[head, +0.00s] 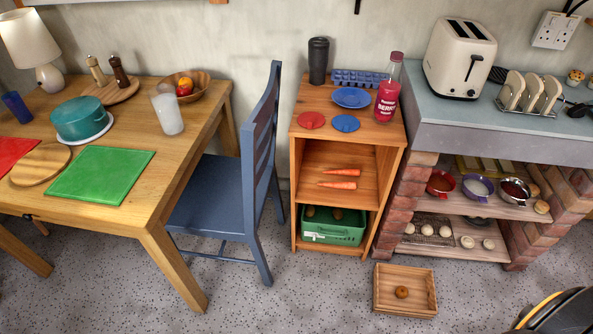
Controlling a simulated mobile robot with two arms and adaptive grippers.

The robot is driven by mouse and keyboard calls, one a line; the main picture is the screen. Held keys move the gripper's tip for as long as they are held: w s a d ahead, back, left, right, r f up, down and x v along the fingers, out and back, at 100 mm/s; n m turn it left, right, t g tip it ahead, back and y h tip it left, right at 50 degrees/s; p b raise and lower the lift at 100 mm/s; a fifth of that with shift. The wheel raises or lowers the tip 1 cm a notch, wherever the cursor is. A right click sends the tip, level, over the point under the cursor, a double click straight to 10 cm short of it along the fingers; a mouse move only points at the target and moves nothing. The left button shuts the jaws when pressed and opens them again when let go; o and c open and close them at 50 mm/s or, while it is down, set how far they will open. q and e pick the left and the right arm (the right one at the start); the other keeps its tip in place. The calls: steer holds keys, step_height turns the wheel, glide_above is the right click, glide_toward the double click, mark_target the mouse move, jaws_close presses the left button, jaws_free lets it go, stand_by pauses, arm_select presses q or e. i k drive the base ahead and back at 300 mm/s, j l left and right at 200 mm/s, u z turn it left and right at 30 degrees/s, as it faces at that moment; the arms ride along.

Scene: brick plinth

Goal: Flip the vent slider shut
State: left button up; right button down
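I cannot make out a vent slider in the head view. A tall black tumbler (318,60) stands upright at the back left of the wooden shelf unit's top; any detail on its lid is too small to tell. Neither my left nor my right gripper can be made out. A dark, curved shape with a yellow edge is cut off at the bottom right corner; I cannot tell what it is.
The wooden shelf unit (297,190) also carries a red bottle (388,95), an ice tray (357,78) and plates. A blue chair (215,193) stands between it and the table (190,150). A toaster (459,60) stands on the right counter. A wooden crate (404,309) sits on the floor.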

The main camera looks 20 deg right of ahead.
mark_target(314, 235)
steer(key=z, duration=0.8)
